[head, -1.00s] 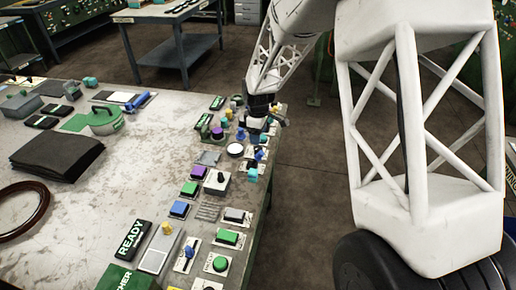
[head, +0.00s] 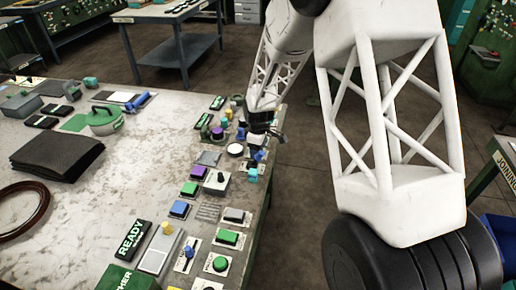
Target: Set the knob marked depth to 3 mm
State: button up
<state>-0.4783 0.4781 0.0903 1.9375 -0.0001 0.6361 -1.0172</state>
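Several knobs, buttons and switches line the right side of the table (head: 75,185). Their small labels are too small to read, so I cannot tell which knob is marked depth. My gripper (head: 264,142) is at the far right edge of the table, low over the controls, near a blue knob (head: 260,156) and a teal one (head: 251,174). Its fingers are small and dark, and I cannot tell if they touch anything.
A black folded cloth (head: 57,155), a brown ring (head: 20,210) and a green-lidded container (head: 104,121) lie left. The table's middle is clear.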

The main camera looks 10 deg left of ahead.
jog(key=c, duration=0.9)
jog(key=shift+m, duration=0.5)
jog(key=m, duration=0.5)
jog(key=shift+r, duration=0.1)
jog(key=m, duration=0.6)
jog(key=shift+w, duration=0.1)
jog(key=o, duration=0.9)
